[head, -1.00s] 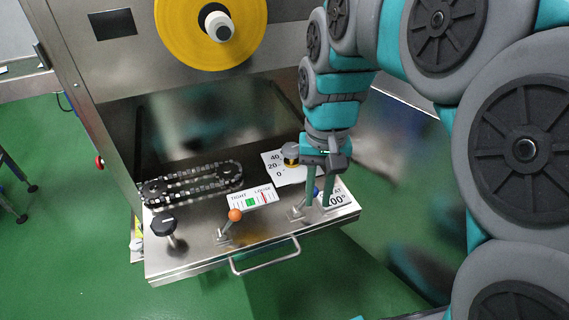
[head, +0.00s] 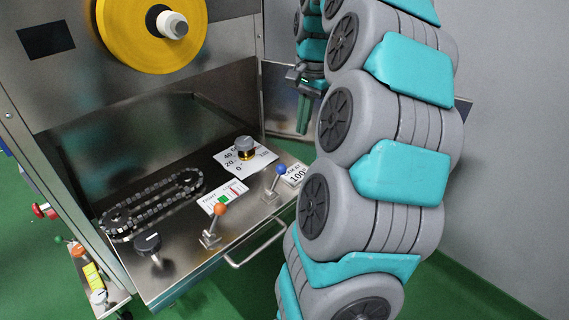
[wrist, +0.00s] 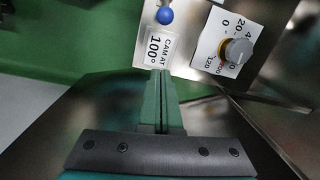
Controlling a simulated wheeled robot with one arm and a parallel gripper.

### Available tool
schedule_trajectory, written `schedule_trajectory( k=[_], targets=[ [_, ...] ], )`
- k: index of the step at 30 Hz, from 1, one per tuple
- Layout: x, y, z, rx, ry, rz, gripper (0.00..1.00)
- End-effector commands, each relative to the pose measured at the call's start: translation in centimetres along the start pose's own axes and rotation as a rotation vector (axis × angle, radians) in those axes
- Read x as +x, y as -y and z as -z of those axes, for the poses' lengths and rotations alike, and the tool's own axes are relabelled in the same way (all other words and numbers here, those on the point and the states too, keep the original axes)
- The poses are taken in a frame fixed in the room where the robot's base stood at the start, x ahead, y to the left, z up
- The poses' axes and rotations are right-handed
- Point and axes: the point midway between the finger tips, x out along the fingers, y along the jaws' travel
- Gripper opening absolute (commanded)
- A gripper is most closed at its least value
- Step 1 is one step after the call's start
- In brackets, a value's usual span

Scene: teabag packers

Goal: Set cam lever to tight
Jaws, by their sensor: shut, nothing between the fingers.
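A lever with an orange ball (head: 219,209) stands on the steel panel, leaning slightly right, beside a label (head: 222,197) printed TIGHT and LOOSE with green and red marks. A lever with a blue ball (head: 280,169) stands to its right, tilted up and right, beside the CAM AT 100° label (head: 295,174). The blue ball (wrist: 164,15) also shows at the top of the wrist view; its shaft is mostly out of frame. My gripper (head: 302,130) is shut and empty, behind and right of the blue lever, apart from it. Its closed fingers (wrist: 160,75) point toward the CAM AT label.
A dial knob (head: 245,147) on a numbered plate sits behind the levers. A chain loop (head: 155,205) and a black knob (head: 148,243) are at the left. A handle (head: 256,243) runs along the panel's front edge. A yellow roll (head: 150,30) hangs above.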

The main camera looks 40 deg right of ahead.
Motion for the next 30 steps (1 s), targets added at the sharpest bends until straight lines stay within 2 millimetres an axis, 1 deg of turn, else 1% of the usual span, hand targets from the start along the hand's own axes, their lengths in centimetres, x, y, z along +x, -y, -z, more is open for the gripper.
schedule_trajectory(
  k=[7, 11, 14, 16, 27, 30],
  targets=[
    [0.1, 0.0, -0.1, -0.003, 0.0, -0.001, 0.0],
    [0.8, 0.0, -0.1, -0.003, 0.001, -0.001, 0.0],
    [1.9, 0.0, -0.1, -0.003, 0.003, -0.002, 0.0],
    [3.1, 0.0, -0.1, -0.004, 0.003, -0.002, 0.0],
    [10.3, -0.1, -0.1, -0.004, 0.003, -0.004, 0.0],
    [9.6, 0.0, -1.6, -0.006, 0.0, -0.002, 0.0]
  ],
)
